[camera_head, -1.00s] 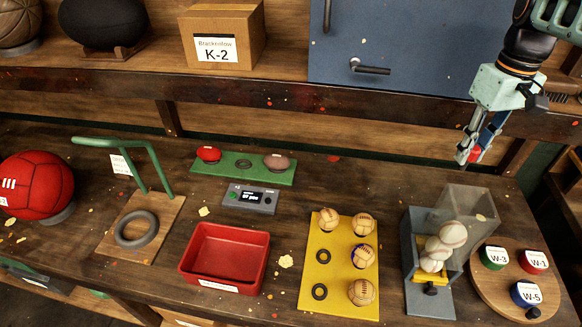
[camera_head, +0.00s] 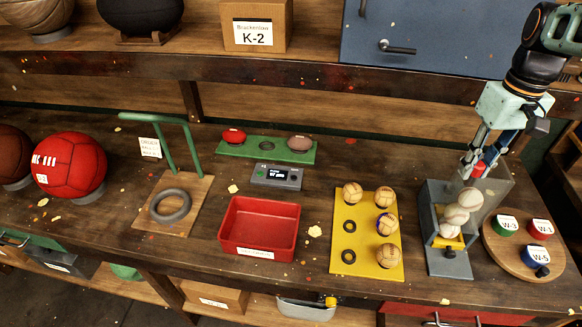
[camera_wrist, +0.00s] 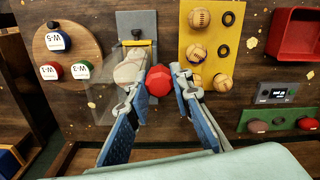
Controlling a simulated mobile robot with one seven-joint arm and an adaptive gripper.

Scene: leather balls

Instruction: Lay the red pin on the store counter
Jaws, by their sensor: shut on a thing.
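My gripper (camera_head: 474,168) is shut on the red pin (camera_head: 479,169). In the wrist view, the pin's red faceted end (camera_wrist: 158,80) shows between the fingertips (camera_wrist: 157,92). The pin is in the air near the clear-sided ball dispenser (camera_head: 445,263), at its back edge in the picture. The store counter (camera_head: 310,187) is the long dark wooden surface below, speckled with chips. The pin's lower part is hidden by the fingers, and its exact height above the counter is hard to tell.
White balls sit in the dispenser. A yellow rack (camera_head: 341,266) with balls, a round board (camera_head: 518,270) with three labelled caps, a red tray (camera_head: 228,237), a green strip (camera_head: 251,154) and a small display (camera_head: 276,177) stand on the counter. Bare wood lies behind the yellow rack.

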